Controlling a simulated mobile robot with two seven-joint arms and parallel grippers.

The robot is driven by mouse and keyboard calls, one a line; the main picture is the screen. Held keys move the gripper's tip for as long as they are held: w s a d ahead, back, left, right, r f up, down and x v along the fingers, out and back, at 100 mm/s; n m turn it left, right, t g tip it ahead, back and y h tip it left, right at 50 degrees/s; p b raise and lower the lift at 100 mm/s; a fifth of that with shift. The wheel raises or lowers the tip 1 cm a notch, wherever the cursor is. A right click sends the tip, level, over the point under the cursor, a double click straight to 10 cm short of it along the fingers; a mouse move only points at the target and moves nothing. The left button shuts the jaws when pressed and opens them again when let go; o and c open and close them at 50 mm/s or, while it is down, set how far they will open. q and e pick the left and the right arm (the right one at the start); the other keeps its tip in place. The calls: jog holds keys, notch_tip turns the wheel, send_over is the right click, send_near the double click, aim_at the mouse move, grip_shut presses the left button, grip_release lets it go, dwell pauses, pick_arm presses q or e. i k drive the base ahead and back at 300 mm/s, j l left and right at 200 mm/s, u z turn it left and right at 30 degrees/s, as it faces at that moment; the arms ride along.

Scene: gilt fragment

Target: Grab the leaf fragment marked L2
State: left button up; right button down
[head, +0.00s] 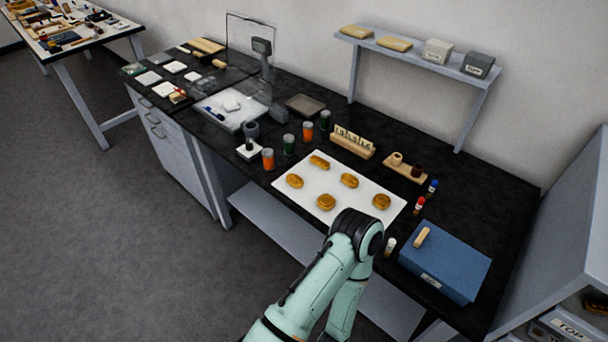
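Several golden-brown, rounded pieces lie apart on a white sheet (358,211) on the black bench. One piece is at the back (319,162), one at the left (294,181), one right of the middle (349,180), one at the front (326,202) and one at the right (381,202). I cannot read a mark on any of them, so I cannot tell which is L2. One mint-green arm of mine comes up from the bottom edge, and its bent black joint hides the sheet's front corner. Neither gripper is in view.
A wooden rack (353,145) of marked cream tiles stands behind the sheet. Orange jars (268,158) and green jars (289,144) stand to the left. A blue box (452,266) and small capped bottles (419,204) are at the right. A wall shelf (420,56) hangs behind.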

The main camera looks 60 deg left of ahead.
aim_at(295, 181)
jog(key=u, duration=2.3)
